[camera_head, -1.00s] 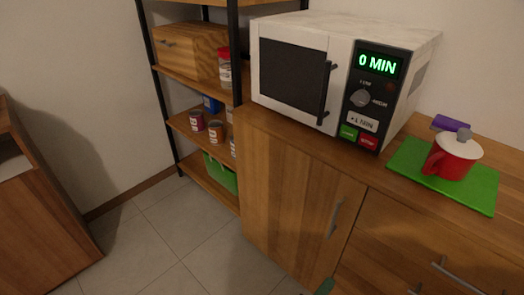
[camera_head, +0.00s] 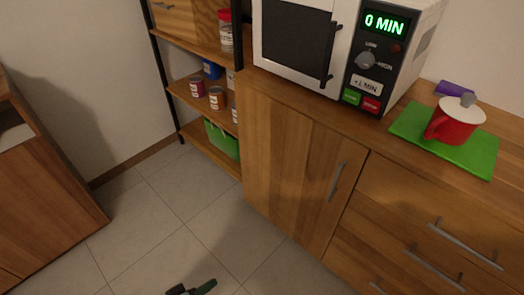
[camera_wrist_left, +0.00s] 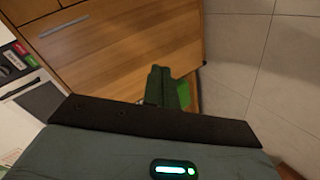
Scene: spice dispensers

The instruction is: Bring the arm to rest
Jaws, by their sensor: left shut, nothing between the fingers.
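My left gripper (camera_head: 192,288) shows at the bottom edge of the head view, low over the floor in front of the cabinet. My right gripper does not show.
The wooden cabinet (camera_head: 295,160) carries the white microwave (camera_head: 297,40), reading 0 MIN, and a red mug (camera_head: 453,124) on a green mat (camera_head: 472,153). A shelf with jars and a green bin (camera_head: 222,138) stands left. The tiled floor (camera_head: 170,220) is clear.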

